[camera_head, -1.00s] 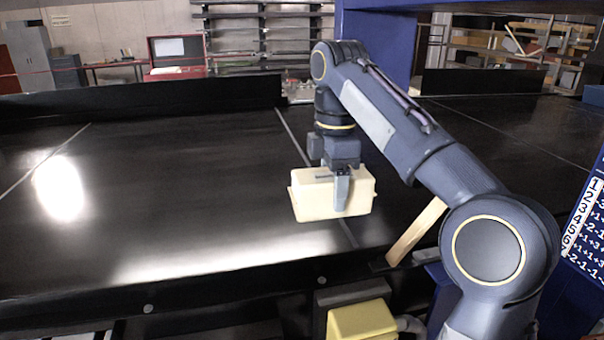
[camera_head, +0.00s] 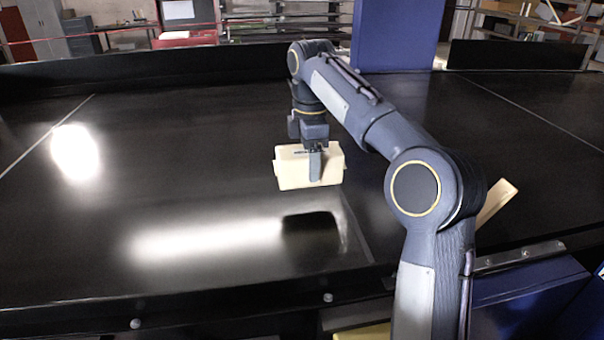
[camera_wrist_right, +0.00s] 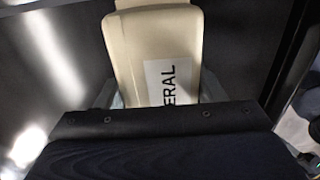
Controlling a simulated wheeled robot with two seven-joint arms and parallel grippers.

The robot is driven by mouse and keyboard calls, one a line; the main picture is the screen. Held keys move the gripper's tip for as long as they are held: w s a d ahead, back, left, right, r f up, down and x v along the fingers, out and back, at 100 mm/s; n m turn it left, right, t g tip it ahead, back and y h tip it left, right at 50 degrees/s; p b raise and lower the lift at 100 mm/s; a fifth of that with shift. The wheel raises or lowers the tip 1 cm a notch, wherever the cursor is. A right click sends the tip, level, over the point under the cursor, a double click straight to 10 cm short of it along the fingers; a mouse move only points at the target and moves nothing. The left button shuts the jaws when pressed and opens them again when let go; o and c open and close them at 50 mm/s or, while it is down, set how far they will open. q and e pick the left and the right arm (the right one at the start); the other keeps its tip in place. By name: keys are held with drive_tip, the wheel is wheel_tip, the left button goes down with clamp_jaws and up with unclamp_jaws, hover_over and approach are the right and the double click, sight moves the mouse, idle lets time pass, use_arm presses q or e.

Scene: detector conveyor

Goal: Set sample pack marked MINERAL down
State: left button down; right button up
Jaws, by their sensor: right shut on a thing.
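The sample pack (camera_head: 292,170) is a cream box held by my right gripper (camera_head: 316,166) above the black conveyor belt (camera_head: 190,190). In the right wrist view the pack (camera_wrist_right: 152,45) carries a white label whose visible letters read "ERAL"; the rest is hidden behind the gripper body. My right gripper is shut on the pack. A dark reflection of it shows on the belt below, apart from the pack. My left gripper is not in view.
A low black wall (camera_head: 130,72) runs along the belt's far side. A blue post (camera_head: 398,35) stands behind my right arm. A pale wooden strip (camera_head: 497,203) lies right of my arm. The belt left of the pack is clear.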

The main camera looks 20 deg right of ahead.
drive_tip(key=shift+w+a+f, duration=0.15)
drive_tip(key=shift+w+f, duration=0.35)
drive_tip(key=shift+f, duration=0.1)
drive_tip(key=shift+w+a+f, duration=0.15)
drive_tip(key=shift+w+f, duration=0.3)
drive_tip(key=shift+f, duration=0.1)
drive_tip(key=shift+w+f+p, duration=0.15)
drive_tip(key=shift+f+p, duration=0.05)
drive_tip(key=shift+f, duration=0.8)
drive_tip(key=shift+w+f+p, duration=0.15)
drive_tip(key=shift+f+p, duration=0.05)
drive_tip(key=shift+f, duration=0.75)
drive_tip(key=shift+a+f, duration=0.1)
drive_tip(key=o, duration=1.3)
wheel_tip(320, 180, up, 8)
drive_tip(key=shift+f, duration=0.15)
drive_tip(key=shift+f, duration=0.1)
